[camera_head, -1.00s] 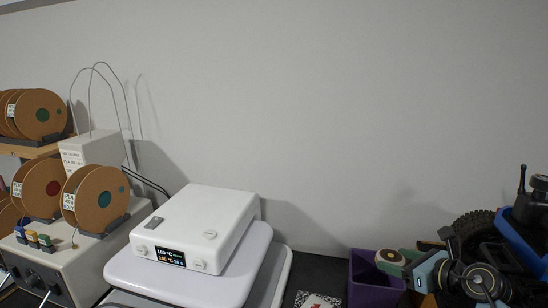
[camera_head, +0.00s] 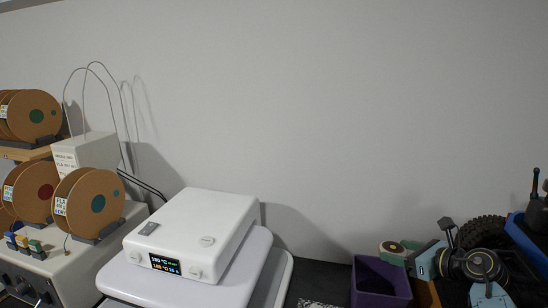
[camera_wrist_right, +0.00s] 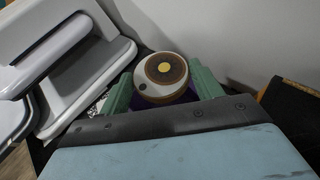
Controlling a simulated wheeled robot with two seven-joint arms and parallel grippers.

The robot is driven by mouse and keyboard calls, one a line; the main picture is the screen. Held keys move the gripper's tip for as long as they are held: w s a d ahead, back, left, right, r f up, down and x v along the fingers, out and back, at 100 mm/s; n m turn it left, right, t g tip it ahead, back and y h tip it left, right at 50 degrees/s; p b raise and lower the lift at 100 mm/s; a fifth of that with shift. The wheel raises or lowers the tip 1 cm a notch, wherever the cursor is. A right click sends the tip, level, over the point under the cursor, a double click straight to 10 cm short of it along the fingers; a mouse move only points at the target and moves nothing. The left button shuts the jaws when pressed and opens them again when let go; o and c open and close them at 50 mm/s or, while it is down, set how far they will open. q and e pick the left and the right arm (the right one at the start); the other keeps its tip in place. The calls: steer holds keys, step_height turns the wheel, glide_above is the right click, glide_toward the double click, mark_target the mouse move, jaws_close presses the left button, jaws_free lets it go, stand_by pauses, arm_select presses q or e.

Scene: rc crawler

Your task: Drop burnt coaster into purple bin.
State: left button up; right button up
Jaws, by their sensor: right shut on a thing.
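The burnt coaster (camera_head: 390,249) is a round cream piece; in the right wrist view the coaster (camera_wrist_right: 165,70) shows a dark brown disc with a yellow centre. My right gripper (camera_head: 402,249) is shut on it; its green fingers sit on either side of the coaster in the wrist view. The purple bin (camera_head: 380,284) stands at the lower right of the head view. The coaster appears above the bin's back right rim, and a strip of purple (camera_wrist_right: 187,97) shows below it in the wrist view. The bin's floor is hidden. My left gripper is out of view.
A white box with a display (camera_head: 192,235) sits on a pale rounded unit left of the bin. Brown spools (camera_head: 93,203) stand farther left. A black tyre (camera_head: 482,231) and blue part (camera_head: 528,238) lie at the right, behind my arm. The wall is close behind.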

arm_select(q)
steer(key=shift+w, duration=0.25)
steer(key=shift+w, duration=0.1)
arm_select(e)
steer(key=o, duration=1.1)
steer(key=shift+c, duration=0.2)
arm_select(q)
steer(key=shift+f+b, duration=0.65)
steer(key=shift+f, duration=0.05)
arm_select(e)
step_height(320, 180, up, 10)
